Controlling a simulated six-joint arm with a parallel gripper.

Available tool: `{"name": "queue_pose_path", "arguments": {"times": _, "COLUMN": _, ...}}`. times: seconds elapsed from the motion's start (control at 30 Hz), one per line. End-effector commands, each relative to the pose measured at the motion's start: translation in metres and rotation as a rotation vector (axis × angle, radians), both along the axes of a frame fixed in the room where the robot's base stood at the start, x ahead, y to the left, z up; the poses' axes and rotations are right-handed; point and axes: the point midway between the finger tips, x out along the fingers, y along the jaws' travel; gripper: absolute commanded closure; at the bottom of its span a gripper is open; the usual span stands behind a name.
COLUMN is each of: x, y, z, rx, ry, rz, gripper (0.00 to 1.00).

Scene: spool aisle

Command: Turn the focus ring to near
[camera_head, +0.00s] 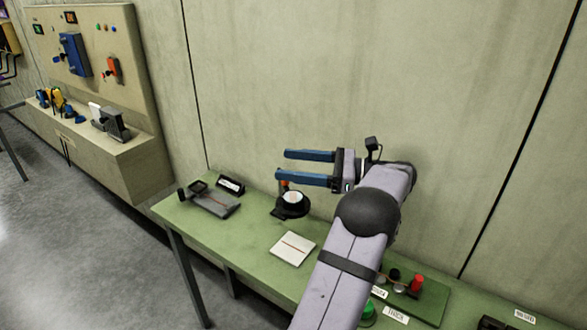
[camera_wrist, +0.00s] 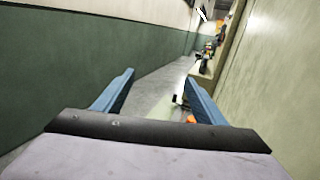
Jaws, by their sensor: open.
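A round black device with a ring and a pale top (camera_head: 291,204) stands on the green bench; it looks like the one with the focus ring, but its near and far marks are too small to read. A small red-orange part sticks up at its back and is partly hidden by my lower finger. My gripper (camera_head: 283,165) has two blue fingers, spread apart and empty. It is above the device, pointing left along the bench. In the wrist view my gripper (camera_wrist: 159,76) is also open, with a small orange spot beside the right finger.
The green bench (camera_head: 248,240) also holds a grey tray-like device (camera_head: 212,202), a black label stand (camera_head: 231,185) and a white card (camera_head: 293,248). A green board with a red knob (camera_head: 416,284) is at right. The concrete wall (camera_head: 300,90) rises close behind.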

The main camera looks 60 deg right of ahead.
Motion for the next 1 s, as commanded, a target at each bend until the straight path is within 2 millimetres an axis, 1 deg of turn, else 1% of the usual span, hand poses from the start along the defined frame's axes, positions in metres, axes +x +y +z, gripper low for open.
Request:
{"name": "queue_pose_path", "arguments": {"times": 0.07, "x": 0.000, "y": 0.000, "z": 0.000, "rx": 0.000, "ry": 0.000, "rz": 0.000, "gripper": 0.35}}
{"name": "queue_pose_path", "arguments": {"times": 0.1, "x": 0.000, "y": 0.000, "z": 0.000, "rx": 0.000, "ry": 0.000, "rz": 0.000, "gripper": 0.45}}
{"name": "queue_pose_path", "arguments": {"times": 0.13, "x": -0.001, "y": 0.000, "z": 0.001, "rx": 0.000, "ry": 0.000, "rz": -0.001, "gripper": 0.46}}
{"name": "queue_pose_path", "arguments": {"times": 0.27, "x": -0.008, "y": -0.005, "z": 0.009, "rx": 0.000, "ry": 0.000, "rz": -0.019, "gripper": 0.46}}
{"name": "queue_pose_path", "arguments": {"times": 0.37, "x": -0.022, "y": -0.014, "z": 0.017, "rx": 0.010, "ry": 0.000, "rz": -0.051, "gripper": 0.46}}
{"name": "queue_pose_path", "arguments": {"times": 0.43, "x": -0.035, "y": -0.022, "z": 0.023, "rx": 0.025, "ry": 0.001, "rz": -0.082, "gripper": 0.46}}
{"name": "queue_pose_path", "arguments": {"times": 0.53, "x": -0.060, "y": -0.030, "z": 0.021, "rx": 0.109, "ry": 0.001, "rz": -0.138, "gripper": 0.46}}
{"name": "queue_pose_path", "arguments": {"times": 0.57, "x": -0.068, "y": -0.030, "z": 0.016, "rx": 0.154, "ry": 0.000, "rz": -0.158, "gripper": 0.46}}
{"name": "queue_pose_path", "arguments": {"times": 0.6, "x": -0.078, "y": -0.029, "z": 0.008, "rx": 0.217, "ry": 0.000, "rz": -0.185, "gripper": 0.46}}
{"name": "queue_pose_path", "arguments": {"times": 0.67, "x": -0.087, "y": -0.026, "z": -0.009, "rx": 0.299, "ry": 0.001, "rz": -0.226, "gripper": 0.46}}
{"name": "queue_pose_path", "arguments": {"times": 0.7, "x": -0.090, "y": -0.022, "z": -0.022, "rx": 0.331, "ry": 0.000, "rz": -0.253, "gripper": 0.46}}
{"name": "queue_pose_path", "arguments": {"times": 0.77, "x": -0.090, "y": -0.014, "z": -0.045, "rx": 0.354, "ry": 0.000, "rz": -0.287, "gripper": 0.46}}
{"name": "queue_pose_path", "arguments": {"times": 0.8, "x": -0.088, "y": -0.008, "z": -0.060, "rx": 0.350, "ry": 0.002, "rz": -0.307, "gripper": 0.46}}
{"name": "queue_pose_path", "arguments": {"times": 0.83, "x": -0.086, "y": -0.003, "z": -0.071, "rx": 0.339, "ry": 0.005, "rz": -0.321, "gripper": 0.46}}
{"name": "queue_pose_path", "arguments": {"times": 0.9, "x": -0.083, "y": 0.003, "z": -0.086, "rx": 0.273, "ry": 0.009, "rz": -0.353, "gripper": 0.46}}
{"name": "queue_pose_path", "arguments": {"times": 1.0, "x": -0.081, "y": 0.003, "z": -0.097, "rx": 0.165, "ry": 0.013, "rz": -0.379, "gripper": 0.46}}
